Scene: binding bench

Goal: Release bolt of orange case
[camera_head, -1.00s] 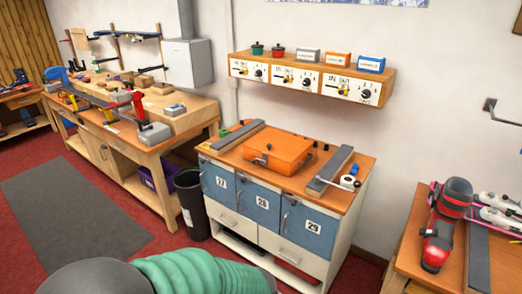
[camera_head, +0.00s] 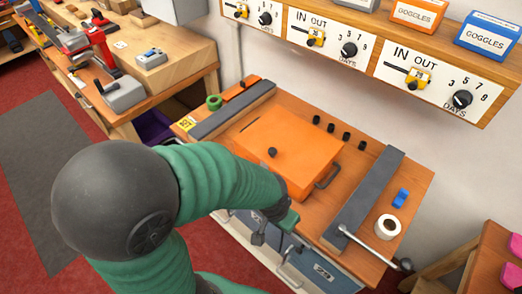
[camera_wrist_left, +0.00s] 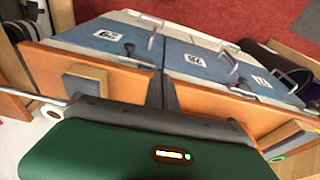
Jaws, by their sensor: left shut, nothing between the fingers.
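The orange case (camera_head: 300,135) lies flat on the wooden bench top between two dark grey bars. A black knob (camera_head: 272,152) stands on its top, and a dark handle (camera_head: 328,176) is on its right side. My left arm hides the case's near left part; I cannot make out a bolt. My left gripper (camera_head: 262,232) is at the bench's front edge, in front of the case and over the blue doors. Its dark fingers (camera_wrist_left: 164,90) are shut and empty in the left wrist view, where the case is not visible. My right gripper is not in view.
Grey bars (camera_head: 365,195) and (camera_head: 232,108) flank the case. A white roll (camera_head: 388,226), a blue piece (camera_head: 401,198) and a metal rod (camera_head: 365,246) lie at the right. Several black knobs line the back. A dial shelf (camera_head: 390,60) hangs above. Blue doors (camera_wrist_left: 190,66) are below.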

